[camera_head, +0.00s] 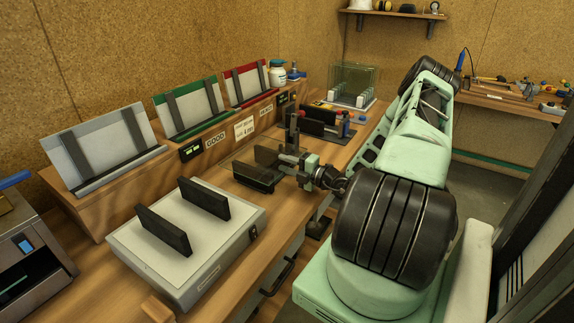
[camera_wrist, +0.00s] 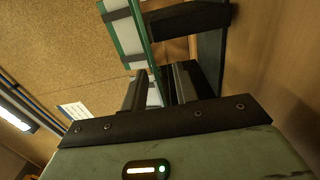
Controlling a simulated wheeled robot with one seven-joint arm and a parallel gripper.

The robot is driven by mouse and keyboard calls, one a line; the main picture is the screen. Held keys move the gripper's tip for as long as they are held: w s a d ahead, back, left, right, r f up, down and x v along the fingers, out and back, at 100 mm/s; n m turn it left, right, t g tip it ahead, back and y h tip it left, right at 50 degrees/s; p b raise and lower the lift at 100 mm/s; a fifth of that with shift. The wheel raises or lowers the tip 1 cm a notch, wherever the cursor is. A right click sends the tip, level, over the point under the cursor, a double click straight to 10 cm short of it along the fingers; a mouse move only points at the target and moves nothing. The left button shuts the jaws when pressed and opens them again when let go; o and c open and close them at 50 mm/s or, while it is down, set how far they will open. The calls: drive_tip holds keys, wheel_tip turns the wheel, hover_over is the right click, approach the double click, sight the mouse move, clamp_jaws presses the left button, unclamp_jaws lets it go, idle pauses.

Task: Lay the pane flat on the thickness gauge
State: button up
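My gripper (camera_head: 282,163) is low over the bench, beside a pair of upright black bars (camera_head: 253,178). In the wrist view its two dark fingers (camera_wrist: 160,88) stand apart, with background showing between them. A faint clear sheet seems to lie around these bars, but I cannot tell its edges or whether it touches my gripper. Clear greenish glass (camera_head: 356,80) stands in a holder at the back of the bench. I cannot tell for certain which fixture is the thickness gauge; a pale flat box with two black bars (camera_head: 190,248) sits at the front left.
A wooden rack (camera_head: 120,190) along the wall holds grey (camera_head: 105,145), green (camera_head: 188,105) and red (camera_head: 246,85) slanted boards with dark straps. A fixture with a red post (camera_head: 293,125) stands beyond my gripper. A grey machine (camera_head: 30,265) is at far left.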

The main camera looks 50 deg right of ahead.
drive_tip(key=shift+s+f, duration=0.1)
drive_tip(key=shift+s+d, duration=0.1)
drive_tip(key=shift+s, duration=0.2)
drive_tip(key=s+d+b, duration=0.1)
drive_tip(key=s+b, duration=0.2)
drive_tip(key=s, duration=1.3)
drive_tip(key=shift+s+b, duration=0.3)
drive_tip(key=shift+b, duration=0.05)
drive_tip(key=shift+d, duration=0.1)
